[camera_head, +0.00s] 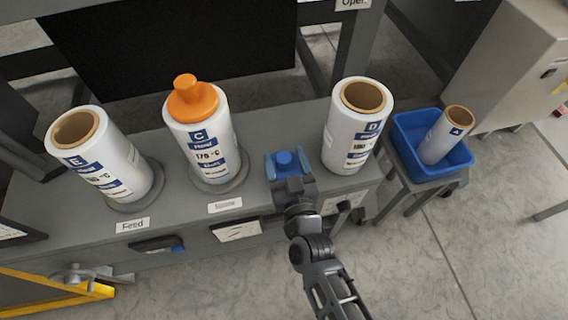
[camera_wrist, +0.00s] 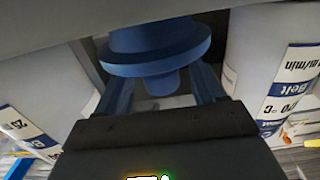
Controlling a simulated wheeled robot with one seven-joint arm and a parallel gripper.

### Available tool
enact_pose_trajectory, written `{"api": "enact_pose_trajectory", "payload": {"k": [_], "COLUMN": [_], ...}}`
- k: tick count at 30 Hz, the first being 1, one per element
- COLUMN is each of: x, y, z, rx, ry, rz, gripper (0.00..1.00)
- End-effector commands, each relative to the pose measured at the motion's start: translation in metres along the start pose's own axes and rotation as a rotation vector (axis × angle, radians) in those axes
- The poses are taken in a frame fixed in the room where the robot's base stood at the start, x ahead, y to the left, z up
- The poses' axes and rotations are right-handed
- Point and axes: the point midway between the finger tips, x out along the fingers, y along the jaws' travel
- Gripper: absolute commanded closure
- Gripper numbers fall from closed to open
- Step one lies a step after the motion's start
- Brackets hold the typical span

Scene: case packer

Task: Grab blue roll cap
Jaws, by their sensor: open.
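The blue roll cap (camera_head: 285,160) is between rolls C and D, at the end of my gripper (camera_head: 288,168). In the wrist view the cap (camera_wrist: 155,50) shows its wide flange and a narrower stub pointing toward my gripper (camera_wrist: 165,88). The two blue fingers are open, one on each side of the stub. Whether they touch the cap, and what the cap rests on, I cannot tell.
Roll C (camera_head: 205,140) wears an orange cap (camera_head: 191,98). Roll E (camera_head: 105,160) and roll D (camera_head: 352,130) have open cores. A blue bin (camera_head: 432,172) on a stool at the right holds a smaller roll (camera_head: 445,136). The grey bench (camera_head: 185,222) has labels along its front.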

Motion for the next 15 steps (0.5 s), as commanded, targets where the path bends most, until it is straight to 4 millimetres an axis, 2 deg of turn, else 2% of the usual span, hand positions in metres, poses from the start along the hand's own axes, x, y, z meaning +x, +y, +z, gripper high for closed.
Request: {"api": "enact_pose_trajectory", "payload": {"k": [3, 6, 15], "x": [0.016, 0.023, 0.027], "y": [-0.001, -0.001, -0.001], "z": [-0.002, -0.001, 0.000], "rx": [-0.002, -0.001, 0.000], "ry": [0.002, 0.000, -0.001], "rz": [-0.001, -0.001, 0.000], "gripper": [0.31, 0.31, 0.31]}}
